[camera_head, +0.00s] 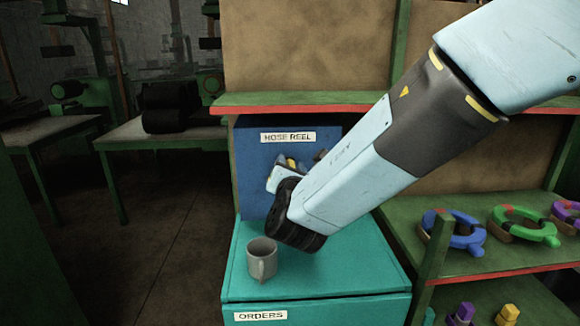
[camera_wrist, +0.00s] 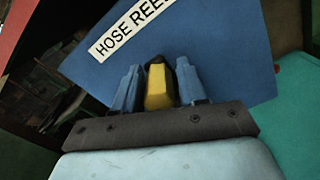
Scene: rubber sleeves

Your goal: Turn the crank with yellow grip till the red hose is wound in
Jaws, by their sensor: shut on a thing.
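The blue hose reel panel (camera_head: 262,150) carries a "HOSE REEL" label and stands at the back of the teal cabinet top. The panel also fills the upper part of the wrist view (camera_wrist: 232,40). The yellow grip (camera_wrist: 158,87) of the crank sits between the two blue fingers of my gripper (camera_wrist: 160,85), which is shut on it. In the head view, my gripper (camera_head: 283,168) is in front of the panel, with a bit of yellow showing. My wrist hides most of the crank.
A grey mug (camera_head: 262,258) stands on the teal cabinet top (camera_head: 330,275), close below my wrist. A green shelf with a red edge (camera_head: 400,104) runs above the panel. Coloured ring-shaped parts (camera_head: 522,226) lie on the lower right shelf.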

